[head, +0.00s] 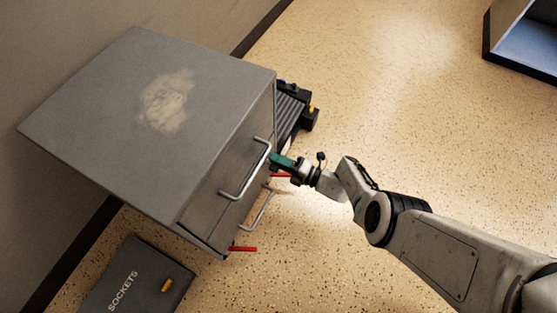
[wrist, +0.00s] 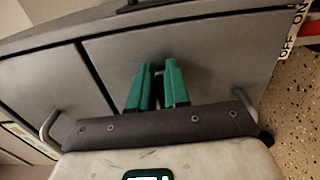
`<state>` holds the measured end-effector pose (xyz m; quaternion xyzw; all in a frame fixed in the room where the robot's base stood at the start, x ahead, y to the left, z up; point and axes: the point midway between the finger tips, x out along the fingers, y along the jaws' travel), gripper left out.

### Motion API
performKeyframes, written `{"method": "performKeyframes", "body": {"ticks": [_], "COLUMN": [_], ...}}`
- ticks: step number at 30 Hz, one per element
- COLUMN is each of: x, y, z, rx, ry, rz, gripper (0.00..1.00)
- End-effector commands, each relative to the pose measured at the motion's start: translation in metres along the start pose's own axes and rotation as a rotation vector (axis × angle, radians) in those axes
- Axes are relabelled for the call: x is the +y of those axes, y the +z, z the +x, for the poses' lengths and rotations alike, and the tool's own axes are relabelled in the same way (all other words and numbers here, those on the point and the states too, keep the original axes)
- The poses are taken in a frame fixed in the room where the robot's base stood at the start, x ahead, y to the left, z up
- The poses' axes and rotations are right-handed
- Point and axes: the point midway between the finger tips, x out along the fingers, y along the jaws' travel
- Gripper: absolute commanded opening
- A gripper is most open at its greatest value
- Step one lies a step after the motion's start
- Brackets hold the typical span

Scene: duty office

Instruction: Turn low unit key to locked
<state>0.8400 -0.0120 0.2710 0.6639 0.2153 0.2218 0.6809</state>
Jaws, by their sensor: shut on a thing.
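The low unit is a grey metal cabinet (head: 200,110) with a worn pale patch on top. My gripper (head: 277,159) is at its front face, beside the far end of the upper handle (head: 245,170). In the wrist view my gripper's two green fingers (wrist: 158,88) stand close together, tips against the grey front panel (wrist: 215,60). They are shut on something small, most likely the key. The key itself is hidden by the fingers, so its turn angle cannot be told.
Red levers (head: 243,248) stick out low on the cabinet; one is by an OFF/ON label (wrist: 294,32). A lower handle (head: 258,210) juts out. A dark SOCKETS box (head: 140,280) lies in front-left. Black ribbed equipment (head: 293,105) stands behind.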

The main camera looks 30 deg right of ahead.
Motion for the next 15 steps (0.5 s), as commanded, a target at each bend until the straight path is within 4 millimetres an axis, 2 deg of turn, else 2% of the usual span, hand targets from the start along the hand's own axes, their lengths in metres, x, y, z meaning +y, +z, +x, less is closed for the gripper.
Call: {"method": "performKeyframes", "body": {"ticks": [15], "x": [-0.0021], "y": [-0.0007], "z": [-0.0006], "rx": [0.000], "ry": [-0.003], "rz": [0.043], "gripper": [0.00]}}
